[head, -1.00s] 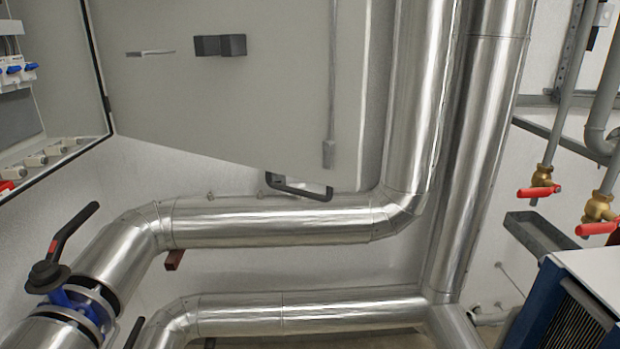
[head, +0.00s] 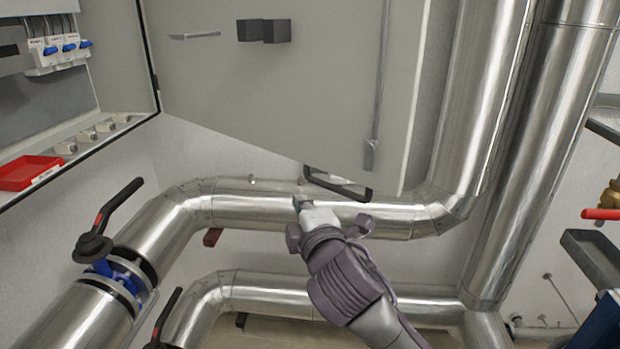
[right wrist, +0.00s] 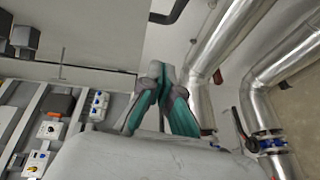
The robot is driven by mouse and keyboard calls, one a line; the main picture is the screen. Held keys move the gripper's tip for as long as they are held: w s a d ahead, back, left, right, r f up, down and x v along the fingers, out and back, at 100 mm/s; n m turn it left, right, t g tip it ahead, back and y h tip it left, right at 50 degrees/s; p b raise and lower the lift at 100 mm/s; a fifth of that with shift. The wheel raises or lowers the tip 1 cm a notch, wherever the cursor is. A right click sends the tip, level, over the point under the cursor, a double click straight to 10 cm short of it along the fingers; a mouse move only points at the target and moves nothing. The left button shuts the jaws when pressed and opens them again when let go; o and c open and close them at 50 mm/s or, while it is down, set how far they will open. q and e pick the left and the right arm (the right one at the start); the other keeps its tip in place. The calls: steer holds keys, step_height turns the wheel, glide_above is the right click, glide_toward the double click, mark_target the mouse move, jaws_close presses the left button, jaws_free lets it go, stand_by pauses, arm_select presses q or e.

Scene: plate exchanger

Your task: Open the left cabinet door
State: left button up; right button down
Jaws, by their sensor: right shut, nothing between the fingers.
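The grey cabinet door (head: 280,95) stands swung open in the head view, with its inner face towards me. It joins the cabinet (head: 60,105) at the left, whose inside shows. A dark bar handle (head: 352,188) shows below the door's lower edge, partly hidden by it. My right gripper (head: 298,203) is shut and empty, just below and left of this handle, in front of a steel pipe; contact cannot be told. In the right wrist view its fingertips (right wrist: 160,72) meet, and a dark handle (right wrist: 170,12) is above them. My left gripper is not in view.
Thick steel pipes (head: 270,205) run below and right of the door. A black valve lever (head: 119,205) stands up at the left. A red tray (head: 28,172) lies in the cabinet. A red-handled valve (head: 600,214) is at the right edge.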

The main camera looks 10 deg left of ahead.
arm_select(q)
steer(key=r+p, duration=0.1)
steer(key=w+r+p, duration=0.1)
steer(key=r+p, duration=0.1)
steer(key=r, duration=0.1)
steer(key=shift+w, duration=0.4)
arm_select(e)
steer(key=w+f, duration=0.1)
steer(key=w, duration=0.8)
steer(key=shift+a, duration=0.2)
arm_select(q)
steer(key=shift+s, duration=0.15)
arm_select(e)
steer(key=shift+a, duration=0.1)
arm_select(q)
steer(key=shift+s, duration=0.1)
arm_select(e)
steer(key=shift+w, duration=0.1)
